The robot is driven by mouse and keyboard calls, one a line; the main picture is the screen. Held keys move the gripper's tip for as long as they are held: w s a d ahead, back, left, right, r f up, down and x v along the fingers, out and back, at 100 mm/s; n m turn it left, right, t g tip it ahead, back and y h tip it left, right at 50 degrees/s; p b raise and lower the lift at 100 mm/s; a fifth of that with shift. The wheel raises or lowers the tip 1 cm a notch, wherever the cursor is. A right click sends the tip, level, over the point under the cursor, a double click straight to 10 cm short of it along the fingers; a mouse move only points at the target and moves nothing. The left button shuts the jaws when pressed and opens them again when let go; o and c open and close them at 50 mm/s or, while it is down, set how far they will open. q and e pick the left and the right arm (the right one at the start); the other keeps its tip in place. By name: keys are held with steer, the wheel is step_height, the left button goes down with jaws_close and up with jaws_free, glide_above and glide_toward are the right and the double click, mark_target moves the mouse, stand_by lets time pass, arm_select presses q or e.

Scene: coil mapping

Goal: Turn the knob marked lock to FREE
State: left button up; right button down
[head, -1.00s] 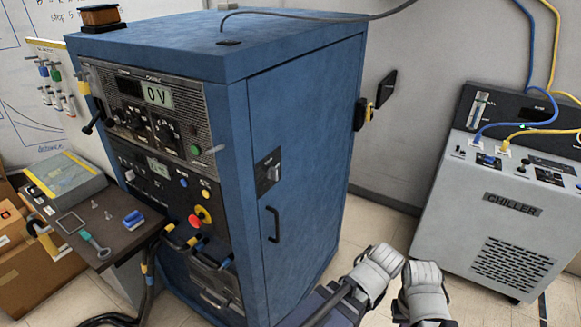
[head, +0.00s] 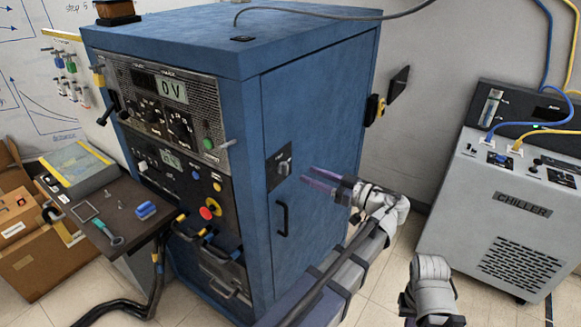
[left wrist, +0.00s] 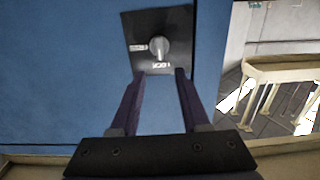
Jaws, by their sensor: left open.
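The lock knob is a small grey lever knob (head: 284,166) on a black plate (head: 273,180) on the blue cabinet's side. It also shows in the left wrist view as the grey knob (left wrist: 158,47), upright in the picture, with one white label at its left and another below it that seems to read LOCK. My left gripper (head: 306,175) is open, its purple fingers pointing at the plate from the right. In the left wrist view its fingertips (left wrist: 159,73) lie either side below the knob. Contact cannot be told. My right gripper's jaws do not show; only part of that arm does.
The blue cabinet (head: 325,110) has a door handle (head: 281,218) below the plate and front panels with knobs and a red button. A grey chiller (head: 500,225) stands at right. A side table (head: 75,222) with tools is at left. Floor shows between cabinet and chiller.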

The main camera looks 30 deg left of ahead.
mark_target(288, 166)
arm_select(q)
steer(key=shift+w+a, duration=0.15)
steer(key=shift+a, duration=1.8)
steer(key=shift+w+a, duration=0.1)
steer(key=shift+a, duration=1.85)
steer(key=shift+c, duration=0.2)
jaws_close()
